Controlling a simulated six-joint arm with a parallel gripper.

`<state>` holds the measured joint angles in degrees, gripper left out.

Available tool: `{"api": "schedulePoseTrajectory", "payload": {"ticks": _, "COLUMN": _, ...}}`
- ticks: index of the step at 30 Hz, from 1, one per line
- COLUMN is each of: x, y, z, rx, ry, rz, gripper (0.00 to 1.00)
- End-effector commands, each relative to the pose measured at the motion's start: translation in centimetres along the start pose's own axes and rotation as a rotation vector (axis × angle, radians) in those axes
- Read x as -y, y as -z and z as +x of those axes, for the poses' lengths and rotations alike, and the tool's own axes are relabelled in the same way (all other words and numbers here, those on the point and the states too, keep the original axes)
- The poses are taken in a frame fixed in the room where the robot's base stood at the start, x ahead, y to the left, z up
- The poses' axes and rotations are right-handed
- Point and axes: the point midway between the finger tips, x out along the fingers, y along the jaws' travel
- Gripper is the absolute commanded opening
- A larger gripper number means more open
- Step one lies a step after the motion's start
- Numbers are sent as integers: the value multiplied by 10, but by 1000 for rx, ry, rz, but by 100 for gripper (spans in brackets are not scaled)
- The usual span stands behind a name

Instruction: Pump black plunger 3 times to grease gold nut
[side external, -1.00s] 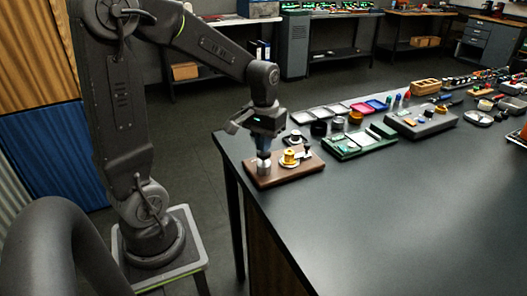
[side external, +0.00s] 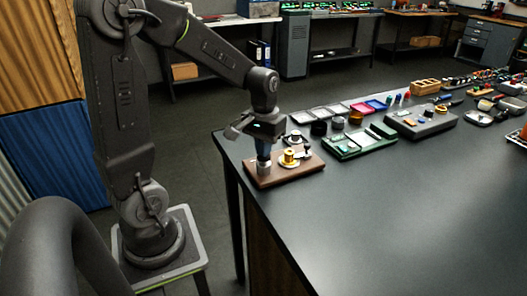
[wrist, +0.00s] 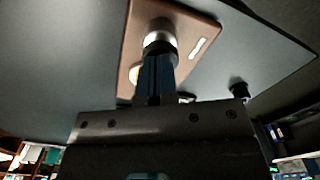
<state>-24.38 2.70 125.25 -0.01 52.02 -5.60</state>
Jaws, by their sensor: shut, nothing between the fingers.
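A brown wooden board (side external: 308,168) lies at the near left corner of the dark table. A silver cylinder (side external: 263,168) stands on the board's left part, and the gold nut (side external: 289,157) sits on a pale round base to its right. My gripper (side external: 264,156) points down right over the cylinder, fingers shut with nothing between them. In the wrist view the fingertips (wrist: 156,58) meet a black part, apparently the plunger (wrist: 158,47), at the silver cylinder (wrist: 160,36). How far the plunger is pressed cannot be told. The nut is mostly hidden there.
A green tray (side external: 360,147) and a grey case (side external: 420,122) stand to the right of the board. The front of the table (side external: 400,220) is clear.

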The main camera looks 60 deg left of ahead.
Motion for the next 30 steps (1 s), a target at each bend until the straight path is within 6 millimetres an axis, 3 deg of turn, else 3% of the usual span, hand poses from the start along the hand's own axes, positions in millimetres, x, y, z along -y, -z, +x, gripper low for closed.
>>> {"api": "schedulePoseTrajectory", "payload": {"ticks": 16, "x": 0, "y": 0, "z": 4, "rx": 2, "ry": 0, "rz": 0, "gripper": 0}}
{"api": "schedulePoseTrajectory", "payload": {"ticks": 30, "x": 0, "y": 0, "z": -26, "rx": -1, "ry": 0, "rz": 0, "gripper": 0}}
